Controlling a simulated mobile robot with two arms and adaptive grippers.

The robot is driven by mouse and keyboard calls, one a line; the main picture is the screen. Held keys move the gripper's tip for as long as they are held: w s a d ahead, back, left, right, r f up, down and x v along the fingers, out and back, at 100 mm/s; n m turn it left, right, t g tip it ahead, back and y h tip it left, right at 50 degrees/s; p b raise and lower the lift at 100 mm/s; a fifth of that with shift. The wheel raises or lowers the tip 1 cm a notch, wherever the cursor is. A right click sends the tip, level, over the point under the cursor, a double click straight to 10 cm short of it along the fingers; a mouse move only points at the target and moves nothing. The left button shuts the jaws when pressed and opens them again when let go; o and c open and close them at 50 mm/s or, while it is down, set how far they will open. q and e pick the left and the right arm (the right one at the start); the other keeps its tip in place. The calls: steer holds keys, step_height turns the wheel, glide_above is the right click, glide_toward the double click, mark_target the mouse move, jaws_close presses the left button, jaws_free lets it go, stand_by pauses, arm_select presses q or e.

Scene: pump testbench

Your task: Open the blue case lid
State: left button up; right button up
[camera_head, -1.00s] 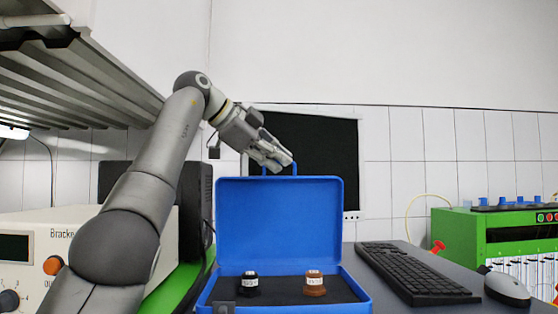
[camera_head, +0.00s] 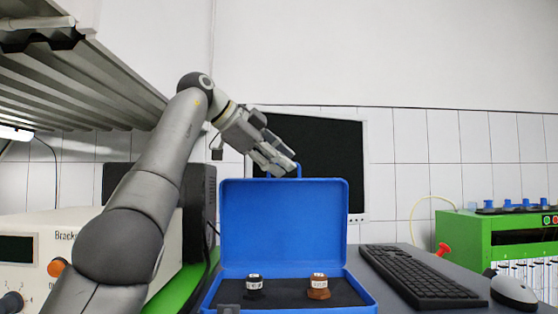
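The blue case (camera_head: 365,308) stands on the table with its lid (camera_head: 284,226) raised upright at the back. Inside, on a dark insert, sit a black part (camera_head: 254,286) and a brown part (camera_head: 318,288), both with pale labels. My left gripper (camera_head: 286,168) is at the top edge of the lid, by the blue handle (camera_head: 299,170). Its fingers look close together there, but the overlap hides whether they grip the handle. My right gripper is not in view.
A keyboard (camera_head: 418,277) and mouse (camera_head: 513,292) lie right of the case, with a green testbench (camera_head: 466,240) behind. A monitor (camera_head: 335,150) stands behind the lid. A white instrument (camera_head: 30,228) is at left, and a metal shelf (camera_head: 85,75) hangs above my arm.

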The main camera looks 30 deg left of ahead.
arm_select(q)
steer(key=v, duration=0.7)
steer(key=shift+s+r, duration=0.15)
steer(key=shift+s, duration=0.1)
steer(key=shift+w+a, duration=0.1)
steer(key=shift+w, duration=0.05)
stand_by(0.3)
